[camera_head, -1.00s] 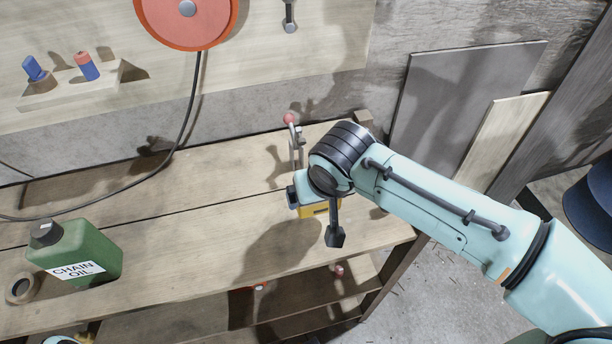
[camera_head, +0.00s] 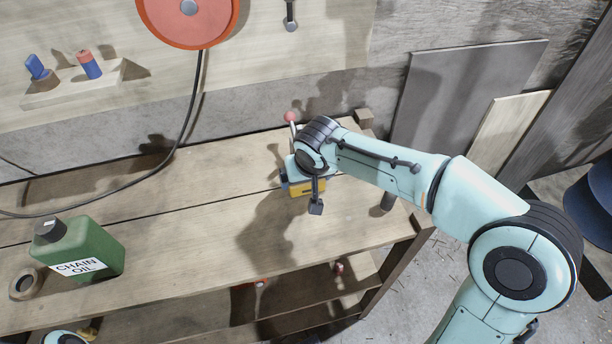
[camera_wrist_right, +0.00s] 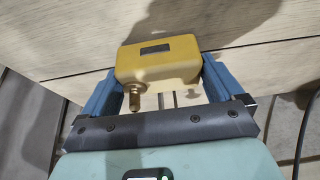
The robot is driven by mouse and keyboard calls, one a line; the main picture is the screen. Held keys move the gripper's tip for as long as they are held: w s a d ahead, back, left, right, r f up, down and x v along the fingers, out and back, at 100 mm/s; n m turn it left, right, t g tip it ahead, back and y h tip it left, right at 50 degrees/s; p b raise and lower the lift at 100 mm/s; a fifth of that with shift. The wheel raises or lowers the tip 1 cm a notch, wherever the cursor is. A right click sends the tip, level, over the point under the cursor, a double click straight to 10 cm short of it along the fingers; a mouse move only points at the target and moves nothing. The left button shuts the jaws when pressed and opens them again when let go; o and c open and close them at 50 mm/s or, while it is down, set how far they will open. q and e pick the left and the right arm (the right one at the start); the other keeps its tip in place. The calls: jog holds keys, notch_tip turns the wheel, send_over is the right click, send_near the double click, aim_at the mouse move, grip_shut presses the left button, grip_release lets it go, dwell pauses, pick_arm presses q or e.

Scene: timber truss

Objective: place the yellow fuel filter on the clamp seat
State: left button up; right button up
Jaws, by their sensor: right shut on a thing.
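The yellow fuel filter (camera_head: 308,189) is a small block with a dark label, partly hidden by my right wrist in the head view. In the right wrist view the filter (camera_wrist_right: 160,60) sits between the blue fingers of my right gripper (camera_wrist_right: 162,78), which is shut on it. A brass fitting (camera_wrist_right: 136,97) sticks out of its near side. The clamp's red-knobbed lever (camera_head: 291,117) stands upright just behind my right gripper (camera_head: 301,186). The clamp seat is hidden behind my wrist. I cannot tell whether the filter touches anything below.
The wooden bench (camera_head: 190,235) is mostly clear in the middle. A green chain oil can (camera_head: 85,252) and a tape roll (camera_head: 25,283) stand at the left. A dark cylinder (camera_head: 388,200) stands near the right edge. A black cable (camera_head: 190,110) hangs from the orange reel (camera_head: 190,18).

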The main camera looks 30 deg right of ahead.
jog(key=shift+w, duration=0.1)
jog(key=shift+f, duration=0.15)
jog(key=o, duration=0.9)
jog(key=shift+c, duration=0.2)
jog(key=shift+r, duration=0.2)
jog(key=p+v, duration=0.1)
jog(key=v, duration=1.1)
jog(key=shift+f, duration=0.15)
